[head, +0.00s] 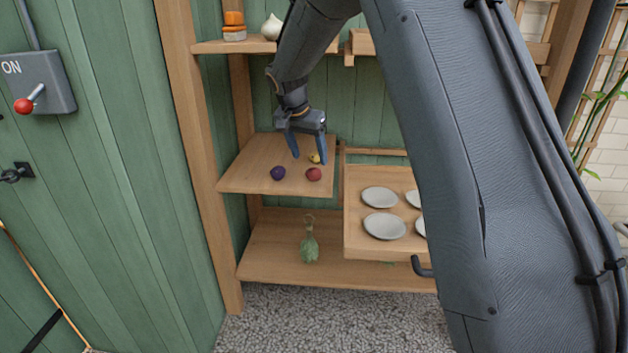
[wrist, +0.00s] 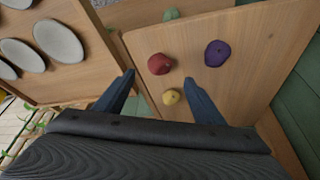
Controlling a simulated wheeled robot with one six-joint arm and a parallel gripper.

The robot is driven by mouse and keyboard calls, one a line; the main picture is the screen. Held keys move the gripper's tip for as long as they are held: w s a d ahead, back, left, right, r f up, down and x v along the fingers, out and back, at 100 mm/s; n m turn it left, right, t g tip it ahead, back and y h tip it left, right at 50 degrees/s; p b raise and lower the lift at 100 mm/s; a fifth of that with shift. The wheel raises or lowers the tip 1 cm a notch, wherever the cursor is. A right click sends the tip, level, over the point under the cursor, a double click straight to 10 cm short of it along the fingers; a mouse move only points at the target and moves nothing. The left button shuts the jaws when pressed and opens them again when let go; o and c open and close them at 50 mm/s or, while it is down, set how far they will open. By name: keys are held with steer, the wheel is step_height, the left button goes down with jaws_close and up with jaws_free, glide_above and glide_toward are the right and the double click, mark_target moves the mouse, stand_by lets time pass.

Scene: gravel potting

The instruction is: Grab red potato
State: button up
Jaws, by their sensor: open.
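The red potato (head: 314,174) lies on the wooden middle shelf, near its front right. It also shows in the wrist view (wrist: 159,64), just beyond the fingertips and roughly midway between them. My gripper (head: 310,160) is open and empty above the shelf, pointing down. Its two blue-grey fingers show in the wrist view (wrist: 159,80), spread apart. A yellow potato (head: 315,158) lies behind the red one and shows between the fingers in the wrist view (wrist: 171,97). A purple potato (head: 278,173) lies left of the red one in the head view.
A wooden tray (head: 352,205) with several pale saucers (head: 384,226) stands right of the shelf (head: 245,178). The upper shelf holds an orange stack (head: 234,25) and a white bulb (head: 271,27). The shelf's left part is bare.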

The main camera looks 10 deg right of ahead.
mark_target(313, 169)
steer(key=b+x, duration=0.1)
steer(key=x, duration=0.5)
steer(key=shift+f, duration=0.45)
steer(key=shift+c, duration=0.4)
steer(key=shift+r, duration=0.1)
steer(key=c, duration=1.1)
